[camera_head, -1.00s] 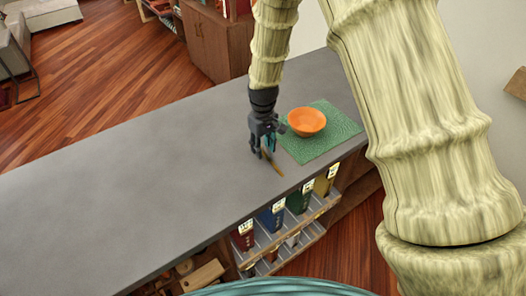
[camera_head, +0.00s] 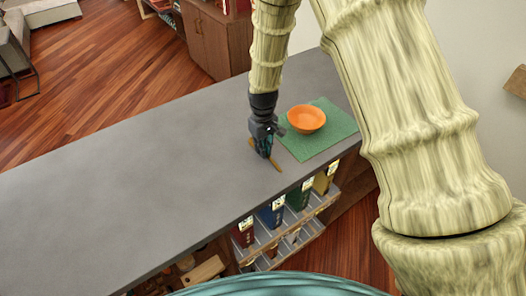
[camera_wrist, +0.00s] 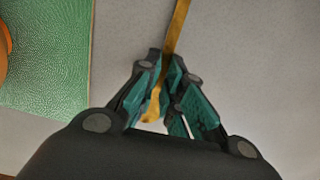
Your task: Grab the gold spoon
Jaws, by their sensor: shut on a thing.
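The gold spoon (camera_wrist: 179,28) is between the fingers of my gripper (camera_wrist: 166,82) in the wrist view, with its one end reaching up past the top of the picture. In the head view the spoon (camera_head: 275,164) shows as a thin gold strip at the fingertips. My gripper (camera_head: 264,150) is shut on the spoon, low at the grey counter. I cannot tell whether the spoon is touching the counter or just above it.
An orange bowl (camera_head: 306,118) sits on a green mat (camera_head: 327,145) right beside my gripper. The grey counter (camera_head: 130,170) is clear to the left.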

